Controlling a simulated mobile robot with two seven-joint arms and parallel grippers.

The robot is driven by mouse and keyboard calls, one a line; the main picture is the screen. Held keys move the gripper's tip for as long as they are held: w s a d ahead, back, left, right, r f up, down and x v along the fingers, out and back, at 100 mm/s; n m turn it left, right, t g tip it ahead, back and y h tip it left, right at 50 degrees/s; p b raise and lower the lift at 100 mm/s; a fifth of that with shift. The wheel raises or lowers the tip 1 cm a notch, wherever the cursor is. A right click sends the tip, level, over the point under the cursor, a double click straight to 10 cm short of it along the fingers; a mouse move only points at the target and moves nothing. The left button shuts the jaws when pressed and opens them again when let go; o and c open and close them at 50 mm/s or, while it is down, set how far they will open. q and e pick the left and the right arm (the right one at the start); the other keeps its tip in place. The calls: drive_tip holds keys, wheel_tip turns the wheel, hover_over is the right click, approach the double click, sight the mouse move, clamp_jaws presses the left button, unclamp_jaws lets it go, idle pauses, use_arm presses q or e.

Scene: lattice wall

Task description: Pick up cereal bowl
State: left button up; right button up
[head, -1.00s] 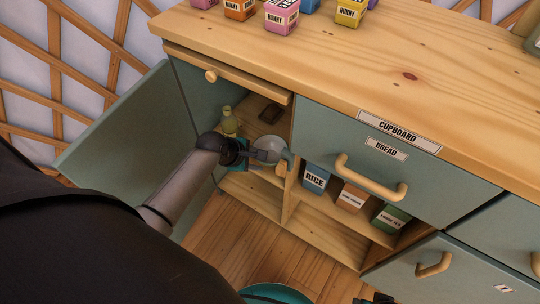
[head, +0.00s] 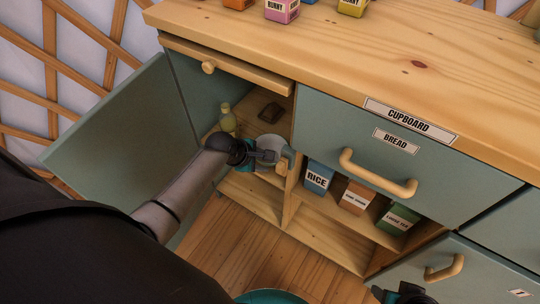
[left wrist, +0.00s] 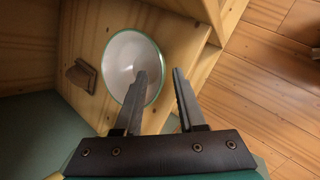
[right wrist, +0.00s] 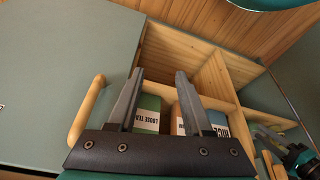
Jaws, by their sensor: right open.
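The cereal bowl (head: 270,143) sits on the upper shelf inside the open left cupboard compartment, partly hidden by my left gripper in the head view. The left wrist view shows its pale inside and thin green rim (left wrist: 122,60). My left gripper (head: 270,156) is at the bowl's near right side. In the left wrist view its jaws (left wrist: 165,72) are apart, one finger overlapping the bowl's mouth and the other outside the rim. Whether either finger touches the bowl cannot be told. My right gripper (right wrist: 160,75) is open and empty, in front of the right-hand shelves.
A yellow-green bottle (head: 228,119) and a small brown block (head: 269,111) stand near the bowl. The open door (head: 120,135) is left of my left arm. A divider separates off boxes, including a rice box (head: 318,177). The bread drawer handle (head: 375,175) juts out.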

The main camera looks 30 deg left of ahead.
use_arm(q)
drive_tip(key=shift+b+x, duration=0.45)
drive_tip(key=shift+x, duration=0.35)
use_arm(e)
drive_tip(key=shift+r+t, duration=0.3)
drive_tip(key=shift+r, duration=1.1)
use_arm(q)
clamp_jaws()
